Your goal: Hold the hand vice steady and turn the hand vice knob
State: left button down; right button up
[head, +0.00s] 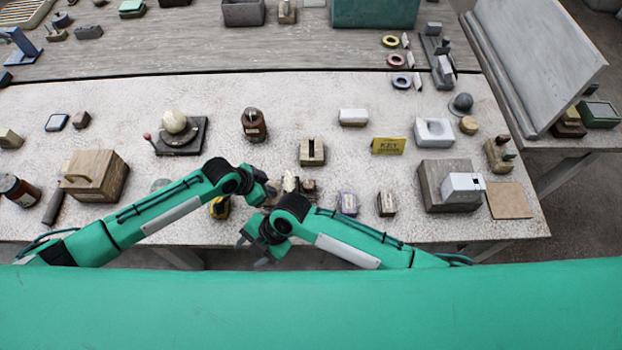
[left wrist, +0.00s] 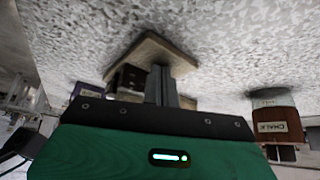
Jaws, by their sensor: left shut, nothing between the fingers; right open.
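No hand vice or knob can be picked out for certain. Small pale and dark parts (head: 291,184) stand just right of my left gripper (head: 274,188), partly hidden by my arms; I cannot tell if they are the vice. The left gripper is shut and empty. In the left wrist view its fingers (left wrist: 161,86) are together, in front of a tan plate and dark block (left wrist: 130,77) that they partly cover. My right gripper (head: 250,250) is open and empty at the table's front edge, lower than the left one.
A slotted wooden block (head: 312,152) stands behind the grippers, and a brown jar (head: 254,125) is behind to the left. A purple-grey item (head: 347,203) and a dark small block (head: 386,203) stand to the right.

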jog(key=w+d+r+m+h, duration=0.15)
jog(key=w+d+r, duration=0.35)
jog(key=w+r, duration=0.5)
jog(key=m+h, duration=0.1)
jog(key=m, duration=0.4)
send_near(310, 184)
jog(key=shift+n, duration=0.25)
jog(key=x, duration=0.8)
jog(key=shift+a+f, duration=0.2)
jog(key=shift+f, duration=0.15)
jog(key=c, duration=1)
